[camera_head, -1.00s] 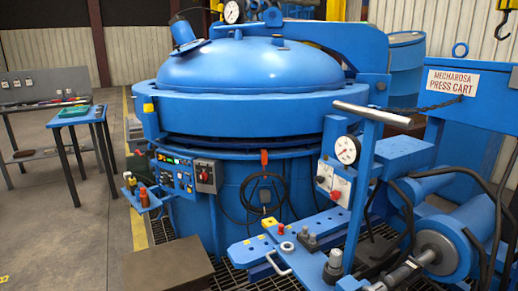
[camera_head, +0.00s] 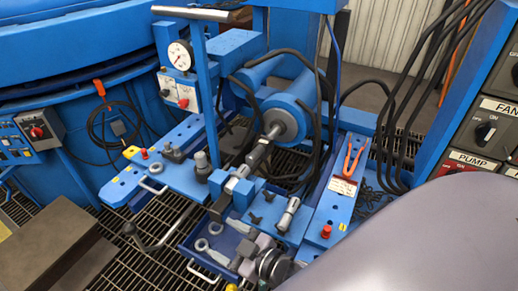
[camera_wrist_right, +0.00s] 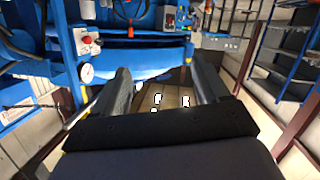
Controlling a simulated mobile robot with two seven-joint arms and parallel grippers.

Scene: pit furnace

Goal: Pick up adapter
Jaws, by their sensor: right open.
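No part is labelled as the adapter, and I cannot tell which fitting it is. Small dark fittings (camera_head: 203,168) stand on the blue plate of the press cart in the head view. A silver cylindrical part (camera_head: 287,215) lies on the blue surface right of them. Grey rings (camera_head: 202,245) and other metal parts lie in a blue tray below. My right gripper (camera_wrist_right: 160,72) is open in the wrist view, with nothing visible between its dark fingers. In the head view a large grey part, apparently my right arm, covers the lower right. My left gripper is not in view.
The blue press (camera_head: 240,50) with a gauge (camera_head: 180,55) and hoses stands behind the fittings. A control panel (camera_head: 490,125) stands at the right. A handle bar (camera_head: 160,245) reaches over the floor grating. A brown block (camera_head: 45,245) sits lower left.

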